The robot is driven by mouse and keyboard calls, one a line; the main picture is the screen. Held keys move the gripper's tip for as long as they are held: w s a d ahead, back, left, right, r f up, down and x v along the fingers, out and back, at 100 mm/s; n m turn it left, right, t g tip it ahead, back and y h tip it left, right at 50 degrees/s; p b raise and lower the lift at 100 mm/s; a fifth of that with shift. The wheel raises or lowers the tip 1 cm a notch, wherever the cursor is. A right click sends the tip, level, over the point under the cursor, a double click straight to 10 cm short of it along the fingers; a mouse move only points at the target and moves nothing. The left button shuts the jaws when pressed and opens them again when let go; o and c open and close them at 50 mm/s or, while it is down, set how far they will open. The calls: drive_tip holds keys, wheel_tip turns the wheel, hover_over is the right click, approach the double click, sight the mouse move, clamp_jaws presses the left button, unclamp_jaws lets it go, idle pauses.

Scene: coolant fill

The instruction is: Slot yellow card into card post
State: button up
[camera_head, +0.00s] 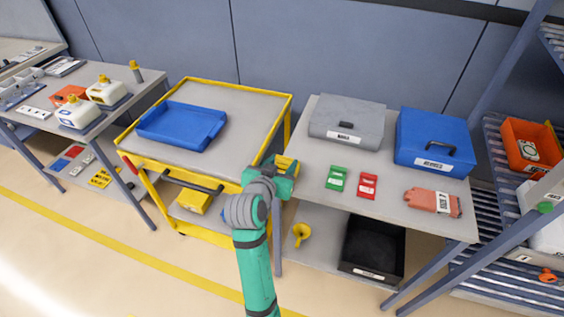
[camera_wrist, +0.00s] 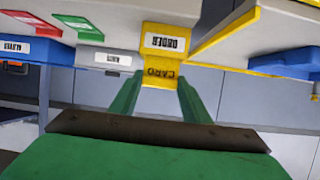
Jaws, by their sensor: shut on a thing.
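The yellow card (camera_head: 286,164) shows at my gripper (camera_head: 282,172), above the gap between the yellow cart and the grey table. In the wrist view my gripper (camera_wrist: 160,88) has its two green fingers on either side of the yellow card (camera_wrist: 163,55), shut on its near end. The card carries a white label and dark lettering, and it sticks out beyond the fingertips. I cannot pick out a card post in either view.
A green card (camera_head: 337,178) and a red card (camera_head: 367,186) lie on the grey table (camera_head: 310,150), with a grey case (camera_head: 347,122), a blue toolbox (camera_head: 433,140) and a glove (camera_head: 433,201). The yellow cart (camera_head: 252,100) holds a blue tray (camera_head: 181,125).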

drive_tip(key=shift+f, duration=0.15)
drive_tip(key=o, duration=1.1)
drive_tip(key=v, duration=1.1)
drive_tip(key=shift+w, duration=0.1)
